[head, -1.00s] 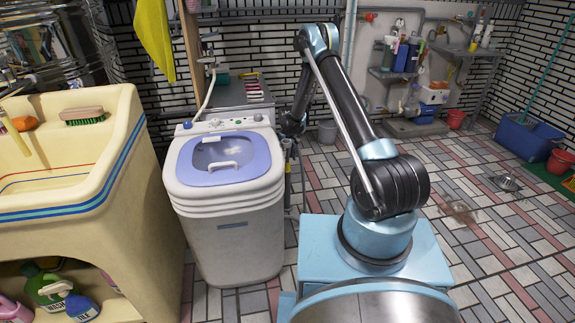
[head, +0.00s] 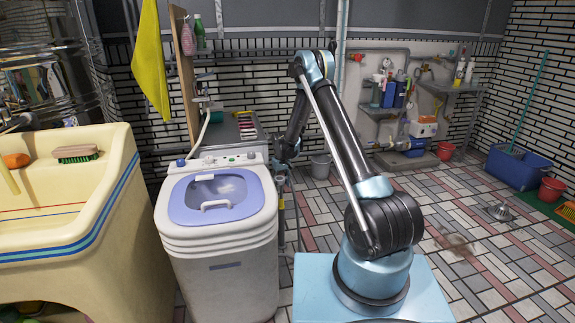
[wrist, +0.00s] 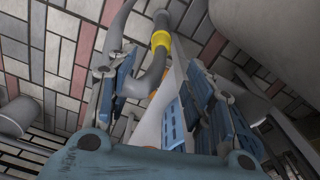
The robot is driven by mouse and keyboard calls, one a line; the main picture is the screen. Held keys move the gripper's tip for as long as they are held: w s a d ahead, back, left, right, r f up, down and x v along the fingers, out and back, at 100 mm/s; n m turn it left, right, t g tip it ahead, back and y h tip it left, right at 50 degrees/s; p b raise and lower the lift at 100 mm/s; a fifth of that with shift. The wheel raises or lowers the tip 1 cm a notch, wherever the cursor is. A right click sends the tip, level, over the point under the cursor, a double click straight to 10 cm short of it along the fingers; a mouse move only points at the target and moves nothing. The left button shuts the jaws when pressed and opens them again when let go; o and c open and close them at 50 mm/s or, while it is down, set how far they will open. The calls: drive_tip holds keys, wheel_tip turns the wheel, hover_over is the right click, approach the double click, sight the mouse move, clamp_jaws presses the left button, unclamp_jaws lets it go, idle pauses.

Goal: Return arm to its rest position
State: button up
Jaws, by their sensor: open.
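My arm rises from its light-blue base in the head view, with the elbow at the top and the forearm folded down to the left. My gripper hangs at the right side of the white washing machine (head: 222,250), small and partly hidden there. In the wrist view my gripper (wrist: 165,95) has its two blue-padded fingers spread apart. Nothing is clearly held between them. A grey hose with a yellow band (wrist: 161,40) shows beyond the fingers, over the tiled floor. I see no wire hanger clearly.
A cream sink (head: 60,205) with a green brush (head: 76,154) stands at the left. A yellow cloth (head: 150,60) hangs behind the washer. A grey bucket (head: 320,166) stands behind my arm. A blue tub (head: 517,168) is at the far right. The tiled floor at right is mostly open.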

drive_tip(key=s+d+r+m, duration=0.1)
drive_tip(key=s+d+r, duration=0.35)
drive_tip(key=r, duration=0.45)
drive_tip(key=s+d+r, duration=0.4)
drive_tip(key=d+r, duration=0.1)
drive_tip(key=r, duration=0.5)
drive_tip(key=s+d+r+m, duration=0.1)
drive_tip(key=s+d+r, duration=0.3)
drive_tip(key=r, duration=0.5)
drive_tip(key=s+d+r+m, duration=0.1)
drive_tip(key=s+d+r, duration=0.25)
drive_tip(key=s, duration=0.45)
drive_tip(key=s+d+r+t, duration=0.15)
drive_tip(key=s+d, duration=0.25)
drive_tip(key=s, duration=0.4)
drive_tip(key=s+d+r+m, duration=0.1)
drive_tip(key=s+d+r, duration=0.25)
drive_tip(key=s, duration=0.45)
drive_tip(key=s+d+f, duration=0.1)
drive_tip(key=s+f, duration=0.2)
drive_tip(key=s, duration=0.5)
drive_tip(key=s+d+f+m, duration=0.1)
drive_tip(key=s+f, duration=0.3)
drive_tip(key=s, duration=0.4)
drive_tip(key=shift+d+m, duration=0.3)
drive_tip(key=shift+d, duration=0.45)
drive_tip(key=shift+w+t, duration=0.1)
drive_tip(key=shift+t, duration=0.15)
drive_tip(key=shift+w+f, duration=0.2)
drive_tip(key=shift+w, duration=0.2)
